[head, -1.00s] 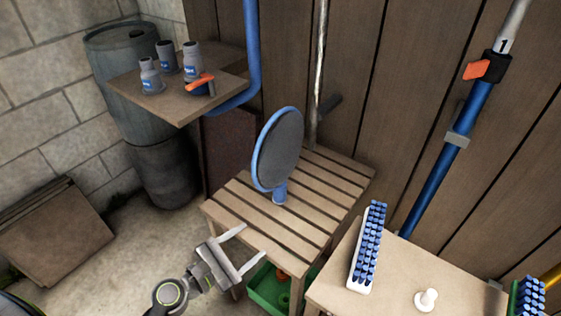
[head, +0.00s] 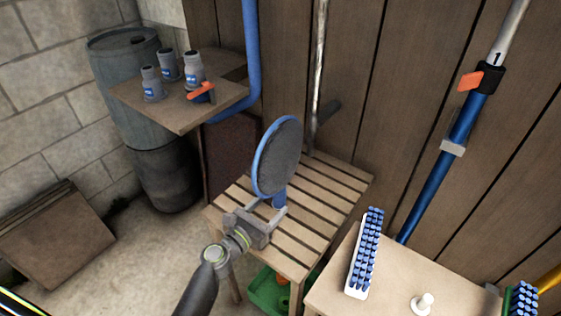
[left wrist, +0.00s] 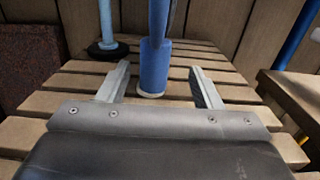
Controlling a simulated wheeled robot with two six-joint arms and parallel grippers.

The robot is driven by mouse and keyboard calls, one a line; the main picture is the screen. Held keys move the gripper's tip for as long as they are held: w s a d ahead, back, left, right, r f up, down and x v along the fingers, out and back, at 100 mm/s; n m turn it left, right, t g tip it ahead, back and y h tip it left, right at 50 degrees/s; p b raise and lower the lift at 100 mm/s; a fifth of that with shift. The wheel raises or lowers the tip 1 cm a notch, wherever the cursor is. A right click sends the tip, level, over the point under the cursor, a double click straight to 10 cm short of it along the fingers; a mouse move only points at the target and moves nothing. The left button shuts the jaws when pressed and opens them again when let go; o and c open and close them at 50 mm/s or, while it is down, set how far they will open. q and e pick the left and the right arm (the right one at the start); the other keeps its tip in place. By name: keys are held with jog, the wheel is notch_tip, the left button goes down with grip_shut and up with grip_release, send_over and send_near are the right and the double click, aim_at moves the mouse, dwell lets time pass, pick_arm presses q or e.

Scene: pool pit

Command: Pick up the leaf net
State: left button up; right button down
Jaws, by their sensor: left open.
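The leaf net (head: 278,158) stands upright on the slatted wooden bench, a grey mesh disc in a blue oval rim. Its short blue handle socket (left wrist: 153,68) points down at the slats. My left gripper (head: 255,198) is open at the socket, low over the bench. In the left wrist view the two fingers (left wrist: 158,90) reach forward with the socket between and slightly beyond their tips. There are gaps on both sides, so they do not appear to grip it. My right gripper is not in view.
The slatted bench (head: 325,190) stands against a plank wall. A lower-right table (head: 400,272) bears a blue-bristled brush (head: 366,255) and a white knob (head: 424,304). A shelf (head: 133,98) holds grey fittings. A blue pole (head: 440,165) leans right. A green crate (head: 268,290) sits below.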

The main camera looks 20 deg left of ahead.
aim_at(275, 198)
pick_arm(q)
jog(key=shift+a+x, duration=0.15)
jog(key=shift+x, duration=1.3)
jog(key=shift+a+x, duration=0.15)
jog(key=shift+x, duration=1.25)
jog(key=shift+w, duration=0.1)
jog(key=shift+c, duration=0.3)
jog(key=c, duration=1.1)
notch_tip(275, 198, up, 27)
jog(key=p, duration=1.8)
jog(key=shift+r+p, duration=0.3)
jog(key=shift+r, duration=0.2)
